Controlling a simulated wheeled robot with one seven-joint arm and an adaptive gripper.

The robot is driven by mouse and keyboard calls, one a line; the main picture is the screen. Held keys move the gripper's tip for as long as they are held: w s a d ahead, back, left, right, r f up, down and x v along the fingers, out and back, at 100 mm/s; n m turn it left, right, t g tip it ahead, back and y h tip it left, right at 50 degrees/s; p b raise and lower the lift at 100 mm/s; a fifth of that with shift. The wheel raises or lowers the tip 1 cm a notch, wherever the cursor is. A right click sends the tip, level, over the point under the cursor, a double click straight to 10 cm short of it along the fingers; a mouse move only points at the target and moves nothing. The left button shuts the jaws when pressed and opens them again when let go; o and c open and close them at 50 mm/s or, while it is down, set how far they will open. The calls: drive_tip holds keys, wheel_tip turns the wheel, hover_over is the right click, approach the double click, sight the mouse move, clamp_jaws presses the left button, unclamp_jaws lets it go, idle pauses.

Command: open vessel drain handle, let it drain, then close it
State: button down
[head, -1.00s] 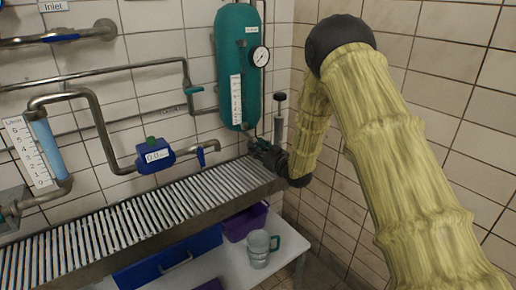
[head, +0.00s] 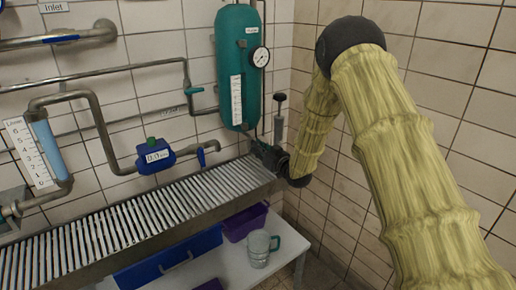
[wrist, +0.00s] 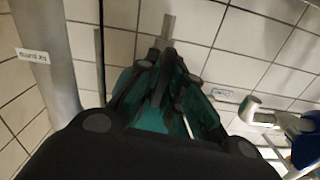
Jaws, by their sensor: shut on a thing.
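The teal vessel (head: 238,65) hangs upright on the tiled wall, with a pressure gauge (head: 260,57) at its right and a white level scale (head: 236,101) on its front. My gripper (head: 257,147) is just below the vessel's bottom, above the right end of the grating. In the wrist view its dark fingers (wrist: 160,75) are closed together, with teal surface showing behind and between them. It is shut on the vessel drain handle, which the fingers mostly hide. The handle's exact angle cannot be told.
A slatted grating (head: 130,225) runs along the wall below the pipes. A blue meter (head: 155,157) and a blue-handled tap (head: 207,152) sit left of the vessel. A cup (head: 259,250), a purple bin (head: 244,221) and a blue box (head: 170,262) are lower down. The tiled corner is close on the right.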

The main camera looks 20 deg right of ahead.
drive_tip(key=m+p, duration=0.1)
drive_tip(key=m, duration=0.3)
drive_tip(key=shift+d, duration=0.2)
drive_tip(key=m, duration=0.4)
drive_tip(key=shift+d+f+m, duration=0.1)
drive_tip(key=shift+f+m, duration=0.05)
drive_tip(key=shift+m, duration=0.25)
drive_tip(key=shift+f+m+b, duration=0.15)
drive_tip(key=shift+m+b, duration=0.7)
drive_tip(key=shift+m, duration=1.2)
drive_tip(key=shift+f+m+b, duration=0.1)
drive_tip(key=shift+m+b, duration=0.7)
drive_tip(key=shift+m, duration=1.25)
drive_tip(key=c, duration=1.5)
unclamp_jaws()
drive_tip(key=shift+c, duration=0.2)
